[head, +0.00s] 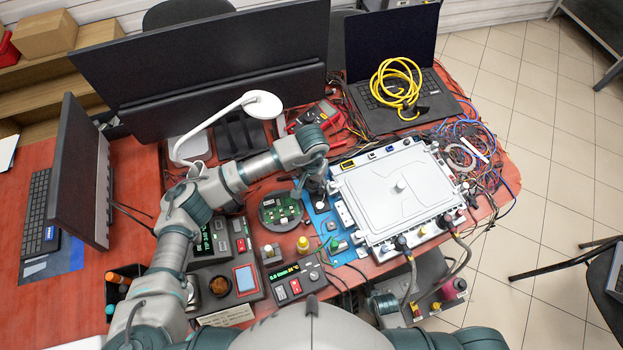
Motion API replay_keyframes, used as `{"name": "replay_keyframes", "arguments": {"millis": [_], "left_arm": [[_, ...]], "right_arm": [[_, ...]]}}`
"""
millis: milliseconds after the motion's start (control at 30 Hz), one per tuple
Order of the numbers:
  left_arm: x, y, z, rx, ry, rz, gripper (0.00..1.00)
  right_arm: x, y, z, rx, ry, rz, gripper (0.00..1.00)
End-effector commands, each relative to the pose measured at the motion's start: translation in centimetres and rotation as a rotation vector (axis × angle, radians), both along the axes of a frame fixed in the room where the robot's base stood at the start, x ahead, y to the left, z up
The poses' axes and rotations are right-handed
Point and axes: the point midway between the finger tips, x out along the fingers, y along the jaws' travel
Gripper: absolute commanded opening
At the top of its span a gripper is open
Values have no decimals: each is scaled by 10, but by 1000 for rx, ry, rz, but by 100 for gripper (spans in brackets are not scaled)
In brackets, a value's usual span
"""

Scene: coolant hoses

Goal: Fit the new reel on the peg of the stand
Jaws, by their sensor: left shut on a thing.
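My left gripper (301,188) reaches in from the left over the middle of the bench and points down. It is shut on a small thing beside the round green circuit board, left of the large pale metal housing. The wrist hides most of what it holds, so I cannot tell whether it is the new reel. I cannot clearly make out the stand or its peg.
The metal housing (394,190) takes up the right of the bench, with cables around it. A white lamp (262,104), monitor (200,60) and laptop (392,60) stand behind.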

Motion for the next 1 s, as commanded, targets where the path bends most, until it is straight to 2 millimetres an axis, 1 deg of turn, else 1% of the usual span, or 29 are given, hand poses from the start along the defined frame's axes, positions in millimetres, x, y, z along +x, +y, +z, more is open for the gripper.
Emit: {"name": "replay_keyframes", "arguments": {"millis": [33, 67, 467, 767, 1000], "left_arm": [[-2, -2, -4, -1, 4, -3, 13], [-2, -2, -5, -1, 4, -3, 13], [-2, -3, -2, -4, 0, -4, 13], [0, -7, -2, -6, -4, -4, 13], [0, -8, -1, -6, -4, -3, 13]], "right_arm": [[-1, 0, -3, 0, 2, 0, 40], [-1, 0, -3, 1, 2, 0, 40], [-1, -1, -2, 1, 0, 0, 40], [-4, -1, -10, 2, 7, 0, 40], [-4, -1, -10, 3, 7, 0, 40]]}}
